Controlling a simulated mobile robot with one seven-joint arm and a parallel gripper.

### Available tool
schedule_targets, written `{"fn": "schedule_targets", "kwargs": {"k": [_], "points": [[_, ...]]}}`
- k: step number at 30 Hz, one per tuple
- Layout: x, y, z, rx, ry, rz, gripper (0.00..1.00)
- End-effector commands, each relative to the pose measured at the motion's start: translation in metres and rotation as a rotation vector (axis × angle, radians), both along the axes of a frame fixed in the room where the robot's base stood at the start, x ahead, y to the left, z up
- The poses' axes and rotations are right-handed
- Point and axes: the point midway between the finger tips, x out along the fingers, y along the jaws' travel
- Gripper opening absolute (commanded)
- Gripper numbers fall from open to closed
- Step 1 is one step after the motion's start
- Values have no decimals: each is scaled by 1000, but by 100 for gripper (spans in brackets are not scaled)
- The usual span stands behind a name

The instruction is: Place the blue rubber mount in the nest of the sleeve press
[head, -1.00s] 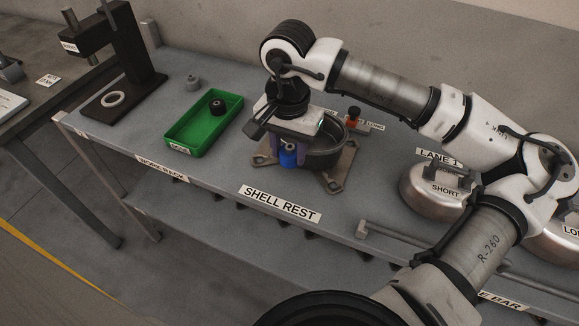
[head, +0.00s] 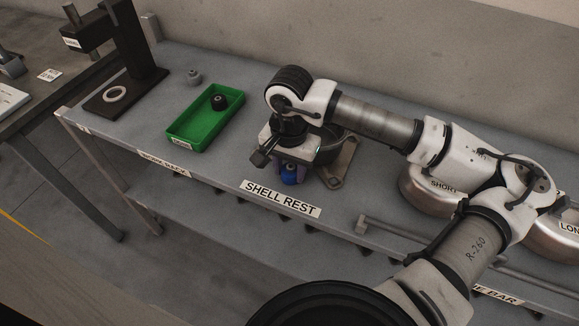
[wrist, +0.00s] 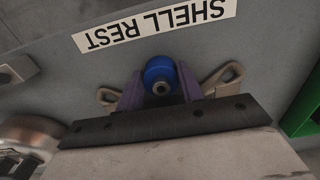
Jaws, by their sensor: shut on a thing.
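The blue rubber mount (head: 290,174) is a small blue cylinder. In the wrist view the mount (wrist: 161,76) sits between the two purple fingers of my gripper (wrist: 158,92), which is shut on it. In the head view my gripper (head: 291,168) points down at the front of the shell rest, whose metal feet (head: 341,165) show. The sleeve press (head: 121,62) is a dark frame on a base plate at the far left, with a pale ring (head: 116,93) on its base. My gripper is well to the right of the press.
A green tray (head: 177,141) holding a black mount (head: 219,102) lies between the press and my gripper. A small grey part (head: 194,77) stands behind the tray. Metal shells (head: 425,191) are at the right. The bench front by the SHELL REST label (head: 281,198) is clear.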

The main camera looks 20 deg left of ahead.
Motion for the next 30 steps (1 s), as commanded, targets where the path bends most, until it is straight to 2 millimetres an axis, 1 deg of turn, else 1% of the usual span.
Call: {"fn": "schedule_targets", "kwargs": {"k": [1,2,6,14,20,23,30], "points": [[0,0,-3,0,-1,0,15],[0,0,-1,0,0,0,40],[0,0,-1,0,0,0,58],[0,0,-1,0,0,0,59],[1,0,9,0,-2,-1,59],[1,0,27,-1,-5,-1,59],[1,0,81,0,-4,-2,59]]}}
